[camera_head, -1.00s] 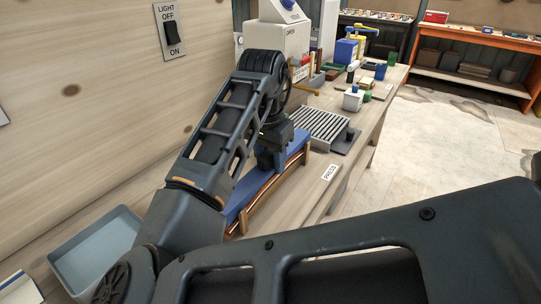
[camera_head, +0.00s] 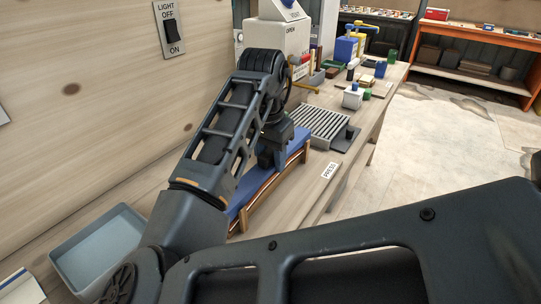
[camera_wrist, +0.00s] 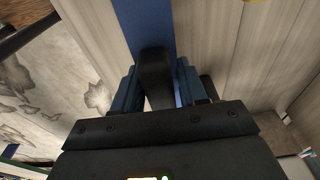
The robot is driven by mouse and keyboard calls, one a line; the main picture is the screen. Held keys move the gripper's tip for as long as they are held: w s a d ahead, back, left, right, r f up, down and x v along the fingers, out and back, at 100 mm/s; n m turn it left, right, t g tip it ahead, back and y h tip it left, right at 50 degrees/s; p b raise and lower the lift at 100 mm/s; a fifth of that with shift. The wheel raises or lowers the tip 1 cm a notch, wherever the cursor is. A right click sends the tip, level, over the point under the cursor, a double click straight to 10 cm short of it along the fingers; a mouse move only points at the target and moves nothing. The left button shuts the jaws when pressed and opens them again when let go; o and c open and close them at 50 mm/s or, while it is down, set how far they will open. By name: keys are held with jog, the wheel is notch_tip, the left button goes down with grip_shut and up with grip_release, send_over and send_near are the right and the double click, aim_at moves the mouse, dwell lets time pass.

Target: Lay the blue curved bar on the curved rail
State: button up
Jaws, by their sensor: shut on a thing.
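The blue curved bar (camera_head: 297,146) lies lengthwise along the curved rail, its ends showing on either side of my gripper. The curved rail (camera_head: 264,190) is a copper-coloured strip on wooden posts, visible along the bar's near side. The bar looks to be at the rail's top; I cannot tell whether it touches all along. My gripper (camera_head: 271,163) points down at the bar's middle. In the wrist view, my gripper (camera_wrist: 156,88) has its fingers either side of a dark upright piece on the blue bar (camera_wrist: 146,18). My arm hides part of the bar's left portion.
A grey slatted tray (camera_head: 320,122) stands just beyond the rail. An empty blue-grey bin (camera_head: 100,252) is at the lower left. A white box and small coloured items stand farther along the bench. The wooden wall (camera_head: 110,120) is close on the left.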

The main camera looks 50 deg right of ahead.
jog(key=shift+f, duration=0.1)
jog(key=o, duration=1.8)
jog(key=shift+r, duration=0.2)
notch_tip(320, 180, up, 8)
jog(key=p, duration=0.7)
jog(key=shift+f, duration=0.1)
dwell(0.3)
